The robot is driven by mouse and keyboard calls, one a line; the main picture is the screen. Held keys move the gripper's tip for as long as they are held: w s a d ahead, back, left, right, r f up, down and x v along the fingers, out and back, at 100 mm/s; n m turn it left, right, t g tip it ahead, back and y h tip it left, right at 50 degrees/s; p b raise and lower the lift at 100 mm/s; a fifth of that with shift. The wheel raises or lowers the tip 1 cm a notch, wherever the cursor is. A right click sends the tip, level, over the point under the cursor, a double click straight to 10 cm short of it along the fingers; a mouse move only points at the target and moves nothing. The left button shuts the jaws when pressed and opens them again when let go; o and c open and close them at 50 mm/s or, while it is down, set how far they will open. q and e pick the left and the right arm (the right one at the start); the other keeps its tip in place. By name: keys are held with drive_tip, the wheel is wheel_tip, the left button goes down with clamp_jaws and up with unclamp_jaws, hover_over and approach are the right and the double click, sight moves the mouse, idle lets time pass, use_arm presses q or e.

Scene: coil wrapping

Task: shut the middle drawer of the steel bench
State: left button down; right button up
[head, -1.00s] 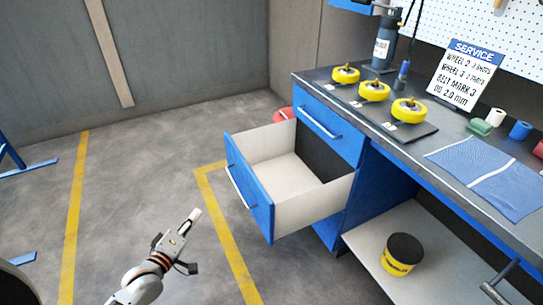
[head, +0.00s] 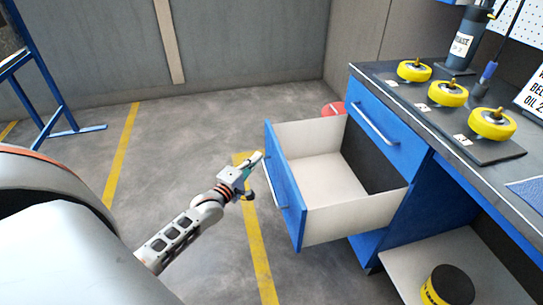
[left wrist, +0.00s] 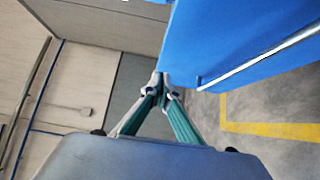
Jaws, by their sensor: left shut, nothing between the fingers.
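The middle drawer (head: 284,186) of the steel bench (head: 400,150) stands pulled far out, with a blue front, a bar handle and an empty pale inside. My left gripper (head: 259,160) is shut and empty, at the outer face of the drawer front near its far upper corner. In the left wrist view the shut fingertips (left wrist: 161,82) show close to the blue drawer front (left wrist: 240,45), with its handle to the right. I cannot tell if they touch it. My right gripper is not in view.
A closed blue drawer (head: 378,120) sits above. Yellow wheels (head: 448,94) lie on the bench top. A black and yellow tub (head: 449,286) stands on the lower shelf. A red round object (head: 333,109) is on the floor behind the drawer. The floor left of the drawer is clear.

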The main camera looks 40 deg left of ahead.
sight(276, 148)
use_arm(q)
drive_tip(key=shift+w+d+b, duration=0.15)
drive_tip(key=shift+w+d, duration=0.25)
drive_tip(key=shift+w, duration=0.4)
drive_tip(key=shift+w+d+b, duration=0.1)
drive_tip(key=shift+w+d, duration=0.35)
drive_tip(key=shift+w, duration=0.35)
drive_tip(key=shift+w+d+b, duration=0.15)
drive_tip(key=shift+w+d, duration=0.25)
drive_tip(key=shift+w, duration=0.4)
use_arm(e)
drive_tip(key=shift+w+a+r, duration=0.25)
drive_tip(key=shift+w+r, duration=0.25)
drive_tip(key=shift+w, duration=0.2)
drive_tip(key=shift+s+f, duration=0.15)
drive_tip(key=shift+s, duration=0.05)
